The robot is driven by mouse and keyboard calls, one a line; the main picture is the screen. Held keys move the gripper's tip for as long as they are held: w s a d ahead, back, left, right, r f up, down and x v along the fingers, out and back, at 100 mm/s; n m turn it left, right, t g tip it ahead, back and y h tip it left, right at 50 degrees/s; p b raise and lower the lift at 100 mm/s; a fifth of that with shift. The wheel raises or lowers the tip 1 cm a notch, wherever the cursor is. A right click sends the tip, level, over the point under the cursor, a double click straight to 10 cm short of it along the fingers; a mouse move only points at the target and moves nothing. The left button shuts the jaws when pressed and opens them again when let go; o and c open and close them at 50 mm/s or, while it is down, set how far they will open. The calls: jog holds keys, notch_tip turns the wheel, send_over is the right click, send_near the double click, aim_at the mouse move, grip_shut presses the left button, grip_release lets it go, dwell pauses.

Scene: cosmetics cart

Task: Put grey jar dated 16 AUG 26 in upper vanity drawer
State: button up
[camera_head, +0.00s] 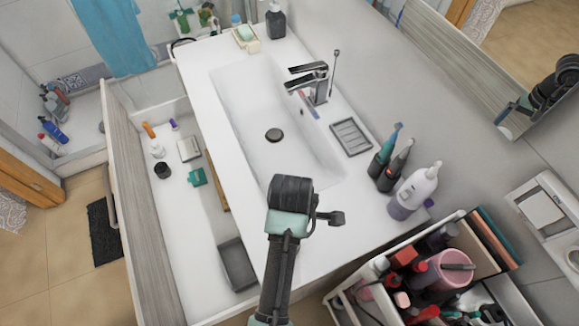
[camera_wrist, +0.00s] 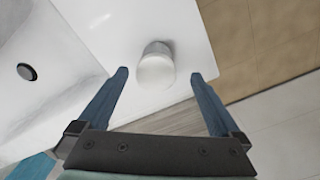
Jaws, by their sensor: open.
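A pale grey-white round jar (camera_wrist: 157,68) stands on the white countertop (camera_wrist: 185,25) near its edge in the wrist view. No date is readable on it. My gripper (camera_wrist: 159,76) is open, with its two blue fingers apart on either side of the jar and visible gaps to it. In the head view my arm covers the fingers, and I cannot make out the jar there. The vanity drawer (camera_head: 142,215) is pulled open at the left, with its wood-look front and white interior showing.
The drawer holds a dark jar (camera_head: 162,170), a teal box (camera_head: 197,177), a dark tray (camera_head: 237,264) and small bottles; its middle floor has free room. A faucet (camera_head: 312,82), toothbrushes and a pump bottle (camera_head: 413,190) stand along the counter. A full cart (camera_head: 440,270) is at lower right.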

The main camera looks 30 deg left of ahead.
jog(key=shift+w+a+f+p, duration=0.15)
jog(key=shift+f+p, duration=0.2)
jog(key=shift+f, duration=1.1)
jog(key=shift+a+f+p, duration=0.1)
jog(key=shift+f+p, duration=0.25)
jog(key=shift+f, duration=1.1)
grip_shut()
jog(key=shift+r, duration=0.15)
